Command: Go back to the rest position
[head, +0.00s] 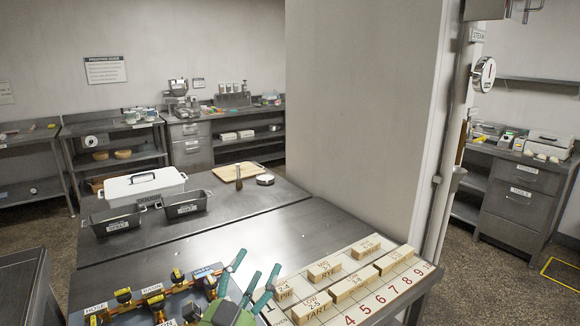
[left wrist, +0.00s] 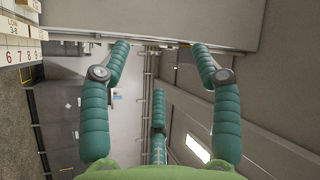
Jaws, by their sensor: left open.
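My left gripper (head: 254,270) is at the bottom middle of the head view, over the near edge of the dark table. It has a green palm and teal fingers. It is to the left of the white numbered board and beside the rack of labelled yellow-and-black pieces. In the left wrist view its fingers (left wrist: 160,50) are spread apart with nothing between them, facing a pale wall. Whether it touches the table cannot be told. My right gripper is not in view.
The numbered board (head: 386,306) carries several labelled wooden blocks. The labelled rack (head: 135,310) lies at lower left. A white lidded box (head: 145,186), two dark tins and a cutting board (head: 222,173) stand farther back. A thick pale pillar (head: 360,120) rises behind the table. The table's middle is clear.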

